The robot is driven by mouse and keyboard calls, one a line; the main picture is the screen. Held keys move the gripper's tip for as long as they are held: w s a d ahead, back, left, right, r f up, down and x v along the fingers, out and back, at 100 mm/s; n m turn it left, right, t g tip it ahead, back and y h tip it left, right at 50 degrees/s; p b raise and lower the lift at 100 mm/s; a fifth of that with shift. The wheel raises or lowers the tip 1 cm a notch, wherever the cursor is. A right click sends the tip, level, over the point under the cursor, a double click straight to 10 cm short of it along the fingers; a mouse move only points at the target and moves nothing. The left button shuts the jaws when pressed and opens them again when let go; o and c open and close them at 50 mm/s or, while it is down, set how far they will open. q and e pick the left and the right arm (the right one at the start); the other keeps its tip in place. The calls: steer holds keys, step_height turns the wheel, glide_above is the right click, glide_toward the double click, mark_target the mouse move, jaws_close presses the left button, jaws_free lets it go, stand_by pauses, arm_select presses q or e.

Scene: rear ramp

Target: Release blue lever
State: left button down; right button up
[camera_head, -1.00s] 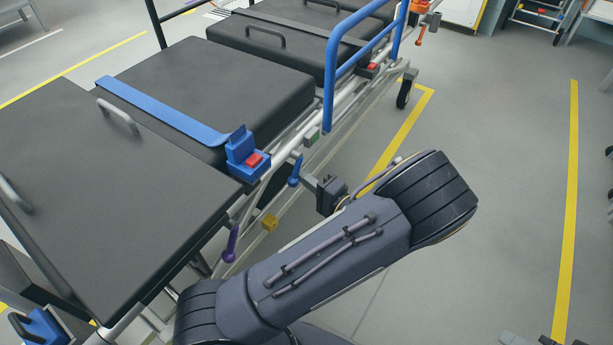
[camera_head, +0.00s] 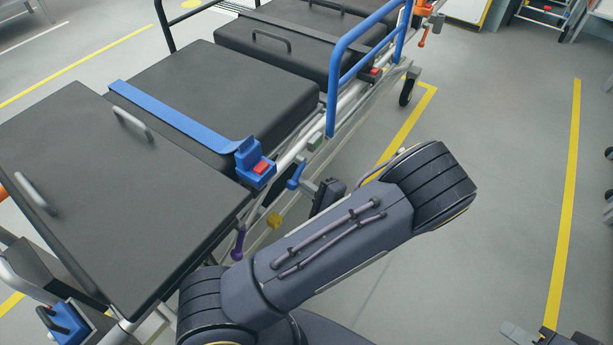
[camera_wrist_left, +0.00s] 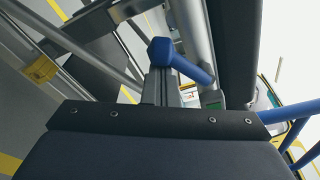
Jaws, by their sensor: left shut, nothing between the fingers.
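The blue lever (camera_head: 296,175) sits on the near side rail of the stretcher, below the blue buckle with the red button. It tilts down to the left in the head view. My left gripper (camera_head: 309,185) is shut and empty, right beside the lever. In the left wrist view the lever (camera_wrist_left: 183,61) crosses just beyond the tips of my left gripper (camera_wrist_left: 160,82); I cannot tell whether they touch. Part of what may be my right gripper (camera_head: 530,335) shows at the bottom right edge; its jaws are not clear.
The stretcher's black mattress (camera_head: 110,190) fills the left. A blue guard rail (camera_head: 335,85) rises behind the lever. A purple lever (camera_head: 238,243) and a yellow block (camera_head: 274,220) are on the frame nearby. The floor at right is open.

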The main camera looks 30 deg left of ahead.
arm_select(q)
steer(key=m+p, duration=0.1)
steer(key=s+r+m+p, duration=0.1)
steer(key=r+m+g+p, duration=0.1)
steer(key=m+p, duration=0.1)
steer(key=shift+s+a+r, duration=0.1)
steer(key=shift+s, duration=0.15)
steer(key=shift+s+r+m+g+p, duration=0.3)
steer(key=shift+r+m+p, duration=0.3)
steer(key=shift+m+p, duration=0.5)
steer(key=shift+f, duration=0.1)
step_height(320, 180, down, 4)
steer(key=w+b, duration=0.2)
steer(key=b, duration=0.2)
steer(key=s+d+r+p, duration=0.1)
steer(key=d+r+p, duration=0.1)
steer(key=d, duration=0.7)
steer(key=shift+s+d, duration=0.15)
steer(key=shift+s, duration=0.2)
steer(key=shift+r+h, duration=0.15)
steer(key=shift+h, duration=0.15)
